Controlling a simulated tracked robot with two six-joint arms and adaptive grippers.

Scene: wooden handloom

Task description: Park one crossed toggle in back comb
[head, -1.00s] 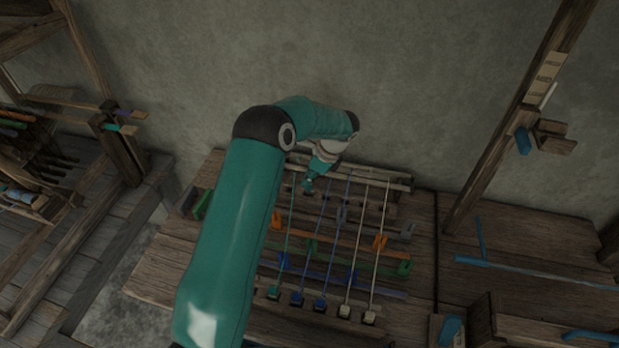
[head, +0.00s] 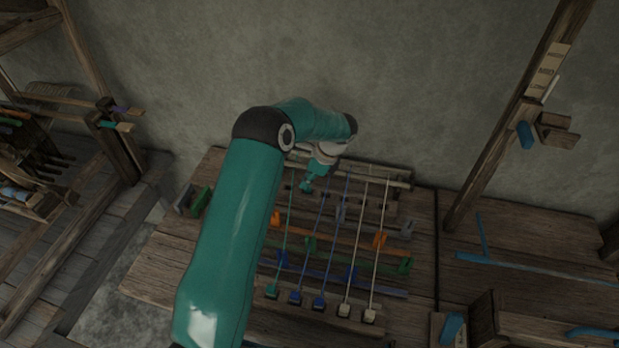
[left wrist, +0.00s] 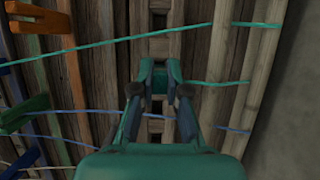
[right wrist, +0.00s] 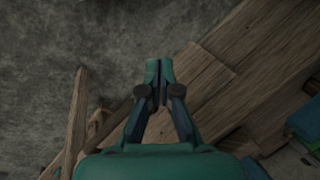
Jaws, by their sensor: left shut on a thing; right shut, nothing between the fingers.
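My left gripper (head: 307,186) is low over the far side of the loom, near the back rail. It is shut on a small teal toggle (left wrist: 160,84), mostly hidden by the fingers. A teal cord (left wrist: 222,82) runs from the fingers to the right in the left wrist view. A wooden strip with dark slots (left wrist: 158,22), which looks like the back comb, lies right under the fingertips. I cannot tell whether the toggle touches a slot. Another teal cord (left wrist: 120,38) crosses the strip farther up. My right gripper (right wrist: 158,72) is shut and empty above the floor and planks.
Blue cords (head: 329,235) and cream cords (head: 359,240) run front to back, with toggles (head: 344,310) at the front. A post (head: 515,120) rises at the right. A green block (head: 200,201) sits left of my arm.

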